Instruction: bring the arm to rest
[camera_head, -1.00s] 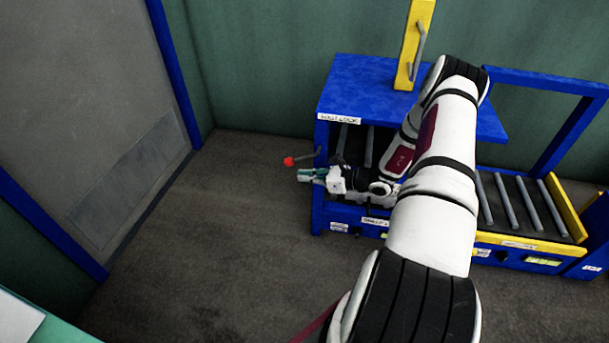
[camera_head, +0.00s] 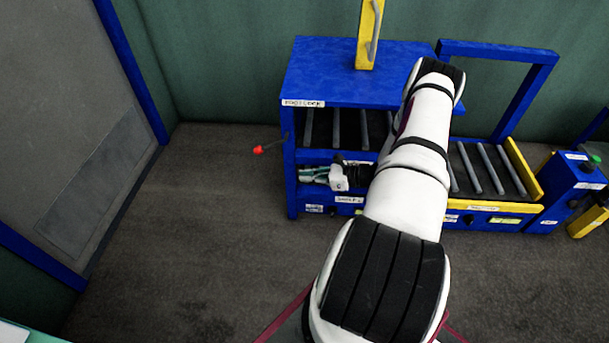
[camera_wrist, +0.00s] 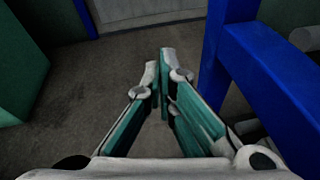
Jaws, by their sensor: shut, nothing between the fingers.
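My gripper (camera_head: 306,173) is at the left end of the blue press frame in the head view, pointing left, in front of the frame's lower left part. I cannot tell whether it touches the frame. In the wrist view my gripper (camera_wrist: 159,65) has its teal-lined fingers close together at the tips, with nothing between them. My white arm (camera_head: 410,185) reaches from the bottom of the head view up to an elbow at the press, then back left to the gripper.
The blue press (camera_head: 355,75) has a lever with a red knob (camera_head: 258,150) sticking out left, just above and left of my gripper. A blue post (camera_wrist: 215,60) stands close on the right in the wrist view. Rollers (camera_head: 490,168) lie right of my arm. The floor (camera_head: 190,210) at left is clear.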

